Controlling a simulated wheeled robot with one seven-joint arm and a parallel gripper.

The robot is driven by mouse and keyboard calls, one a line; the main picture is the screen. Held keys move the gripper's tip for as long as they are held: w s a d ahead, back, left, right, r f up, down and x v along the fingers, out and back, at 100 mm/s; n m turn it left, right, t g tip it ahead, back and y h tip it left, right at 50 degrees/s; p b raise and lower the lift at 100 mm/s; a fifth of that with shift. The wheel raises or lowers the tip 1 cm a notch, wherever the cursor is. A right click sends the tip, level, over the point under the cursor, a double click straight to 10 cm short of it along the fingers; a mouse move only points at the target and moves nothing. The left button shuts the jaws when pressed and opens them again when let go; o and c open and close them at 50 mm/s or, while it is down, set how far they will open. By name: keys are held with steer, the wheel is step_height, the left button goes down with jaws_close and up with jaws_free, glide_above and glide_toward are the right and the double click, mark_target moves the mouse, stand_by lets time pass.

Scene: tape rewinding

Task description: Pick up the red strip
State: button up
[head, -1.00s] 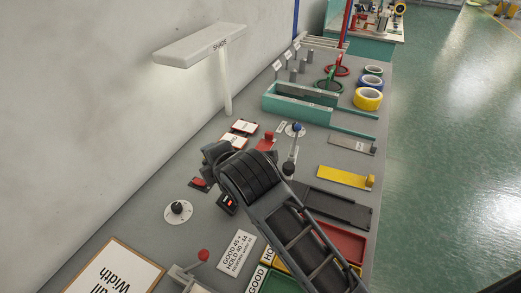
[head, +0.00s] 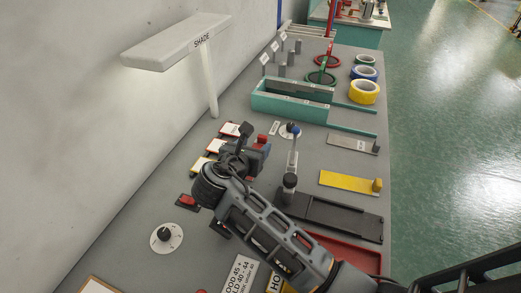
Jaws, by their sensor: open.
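A red piece (head: 262,139), which looks like the raised end of the red strip, shows in the head view just beyond my gripper. Most of the strip is hidden behind the gripper and wrist. My gripper (head: 256,141) is open, with its dark fingers close to this red end. I cannot tell whether they touch it or stand around it. Nothing is seen held.
A yellow strip (head: 347,181) and a grey strip (head: 351,144) lie to the right. A dark slotted plate (head: 335,217) lies in front of them. A teal tray (head: 292,103), tape rolls (head: 364,92) and a lamp marked SHADE (head: 180,40) stand farther back.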

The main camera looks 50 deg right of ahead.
mark_target(262, 138)
steer(key=x, duration=0.6)
steer(key=shift+w+d+f+p, duration=0.15)
steer(key=shift+w+d+p, duration=0.1)
steer(key=shift+p, duration=0.1)
jaws_close()
stand_by(0.3)
step_height(262, 138, up, 10)
steer(key=shift+r, duration=0.2)
